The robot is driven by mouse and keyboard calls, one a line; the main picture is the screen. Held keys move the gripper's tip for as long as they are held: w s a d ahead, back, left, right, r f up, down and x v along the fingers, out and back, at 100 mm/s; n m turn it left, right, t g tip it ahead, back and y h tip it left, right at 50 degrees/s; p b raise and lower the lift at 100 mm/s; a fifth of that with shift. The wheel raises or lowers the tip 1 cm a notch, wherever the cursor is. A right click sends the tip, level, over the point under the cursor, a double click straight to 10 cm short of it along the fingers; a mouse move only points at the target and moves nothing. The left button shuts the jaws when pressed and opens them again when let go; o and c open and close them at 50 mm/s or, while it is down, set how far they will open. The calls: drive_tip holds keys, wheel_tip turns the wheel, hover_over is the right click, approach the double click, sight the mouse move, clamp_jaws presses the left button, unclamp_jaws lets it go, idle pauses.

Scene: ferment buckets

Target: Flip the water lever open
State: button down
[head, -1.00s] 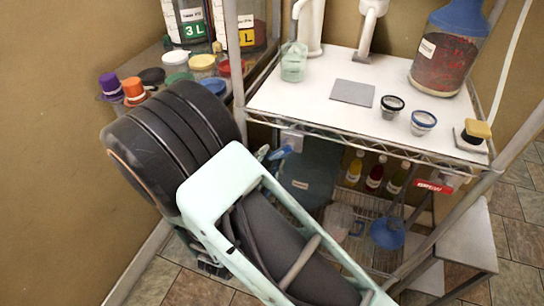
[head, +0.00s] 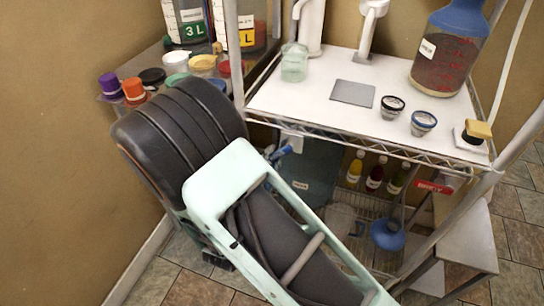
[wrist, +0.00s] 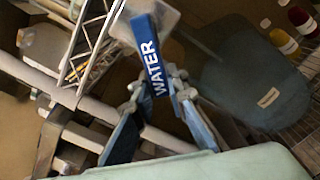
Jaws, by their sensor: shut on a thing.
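The water lever (wrist: 150,50) is a blue strip with white WATER lettering, upright and slightly tilted in the wrist view. Its upper end lies over a pale block (wrist: 166,18). My gripper (wrist: 162,88) has its fingers close around the lower end of the lever, shut on it. In the head view, my gripper (head: 278,152) shows as small blue parts below the white table's left front corner, beside a small white box (head: 291,140). My arm hides much of the area below it.
The wire-edged white table (head: 300,95) holds cups, a glass jar and a large red-filled jug (head: 440,75). Below are several bottles (head: 375,175) and a blue funnel (head: 388,235). A rack post (head: 236,60) stands left of the lever. Tiled floor is open at right.

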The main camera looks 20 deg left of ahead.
drive_tip(key=d+n, duration=0.1)
drive_tip(key=n, duration=0.1)
drive_tip(key=d+f+n+p, duration=0.1)
drive_tip(key=n, duration=0.1)
drive_tip(key=shift+s+d+f+n, duration=0.1)
drive_tip(key=shift+d+f+n, duration=0.1)
drive_tip(key=shift+n, duration=0.2)
drive_tip(key=c, duration=1.9)
unclamp_jaws()
drive_tip(key=shift+a, duration=0.1)
drive_tip(key=s, duration=0.8)
drive_tip(key=s+a, duration=0.1)
drive_tip(key=s, duration=0.3)
